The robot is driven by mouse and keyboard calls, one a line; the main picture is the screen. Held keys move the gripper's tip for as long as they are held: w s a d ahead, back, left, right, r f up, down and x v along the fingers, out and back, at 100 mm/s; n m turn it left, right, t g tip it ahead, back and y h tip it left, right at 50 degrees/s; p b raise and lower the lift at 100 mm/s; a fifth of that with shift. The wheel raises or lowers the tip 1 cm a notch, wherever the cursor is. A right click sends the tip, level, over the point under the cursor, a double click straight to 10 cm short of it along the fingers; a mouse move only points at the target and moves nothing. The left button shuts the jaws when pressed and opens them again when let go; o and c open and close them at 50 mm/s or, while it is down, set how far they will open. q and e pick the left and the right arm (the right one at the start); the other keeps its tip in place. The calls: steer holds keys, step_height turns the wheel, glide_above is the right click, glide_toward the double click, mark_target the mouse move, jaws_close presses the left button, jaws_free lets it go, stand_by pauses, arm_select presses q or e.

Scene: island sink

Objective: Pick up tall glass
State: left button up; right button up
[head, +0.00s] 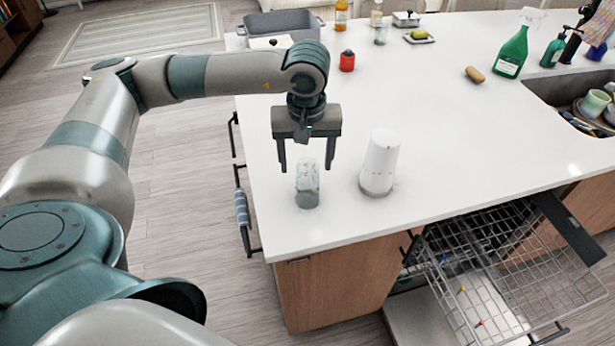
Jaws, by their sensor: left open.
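A clear tall glass (307,186) stands upright on the white island counter, near its front left corner. My left gripper (305,168) points down just above the glass, its two fingers spread to either side of the glass's top in the picture. It is open and holds nothing. I cannot tell whether the fingers have reached down past the rim. My right gripper is not in view.
A white cylinder (380,162) stands close to the right of the glass. An open dishwasher rack (510,262) is below the counter at right. A red jar (347,61), grey bin (280,23) and green spray bottle (512,52) stand farther back. The middle counter is clear.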

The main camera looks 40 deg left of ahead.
arm_select(q)
steer(key=shift+f, duration=0.15)
steer(key=shift+d+f+p, duration=0.1)
steer(key=shift+f+p, duration=0.75)
steer(key=shift+p, duration=0.15)
step_height(320, 180, down, 2)
steer(key=shift+f+p, duration=0.1)
steer(key=shift+p, duration=0.45)
steer(key=shift+w+f, duration=0.15)
steer(key=shift+f, duration=0.5)
steer(key=c, duration=1.2)
